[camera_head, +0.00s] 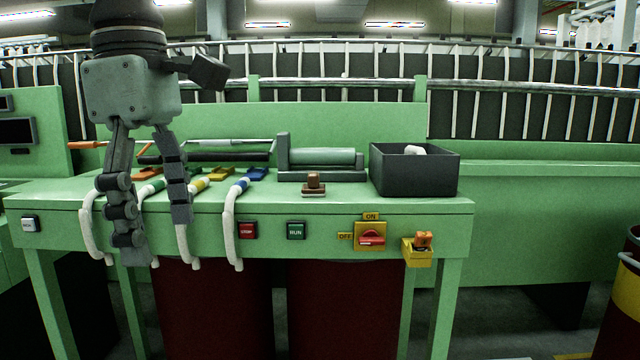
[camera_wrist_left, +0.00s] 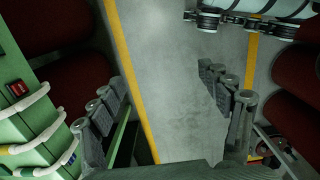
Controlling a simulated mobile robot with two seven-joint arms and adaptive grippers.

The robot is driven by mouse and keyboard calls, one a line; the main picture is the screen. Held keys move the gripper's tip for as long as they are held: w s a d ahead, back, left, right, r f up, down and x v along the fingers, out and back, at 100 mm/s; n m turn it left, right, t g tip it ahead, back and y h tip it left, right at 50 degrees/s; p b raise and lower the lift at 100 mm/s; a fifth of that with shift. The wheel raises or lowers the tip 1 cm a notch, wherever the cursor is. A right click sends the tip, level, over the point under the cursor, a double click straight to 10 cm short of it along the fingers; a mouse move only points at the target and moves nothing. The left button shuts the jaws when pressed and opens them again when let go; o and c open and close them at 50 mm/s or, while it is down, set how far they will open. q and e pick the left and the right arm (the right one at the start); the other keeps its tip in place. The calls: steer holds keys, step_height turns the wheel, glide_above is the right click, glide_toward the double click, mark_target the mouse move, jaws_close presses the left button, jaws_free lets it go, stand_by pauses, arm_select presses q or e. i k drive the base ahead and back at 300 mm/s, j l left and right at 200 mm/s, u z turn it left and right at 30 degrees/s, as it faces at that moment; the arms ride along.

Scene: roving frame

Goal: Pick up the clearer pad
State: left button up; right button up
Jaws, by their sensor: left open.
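What looks like the clearer pad (camera_head: 313,185), a small brown block with a knob on a pale base, sits near the front edge of the green bench top (camera_head: 340,201). My left gripper (camera_head: 158,235) hangs fingers down at the bench's left front, well left of the pad. Its two fingers are apart with nothing held between them. In the left wrist view the fingers of my left gripper (camera_wrist_left: 163,82) stand wide apart over grey floor, and I cannot make out the pad there. My right gripper is not in view.
A dark open box (camera_head: 415,175) holding something white stands right of the pad. A green roller (camera_head: 322,157) in a grey holder lies behind it. White ropes with coloured ends, including a blue one (camera_head: 241,187), hang over the front edge. A red switch (camera_head: 371,238) is on the front.

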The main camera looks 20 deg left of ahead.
mark_target(313, 189)
steer(key=i, duration=1.8)
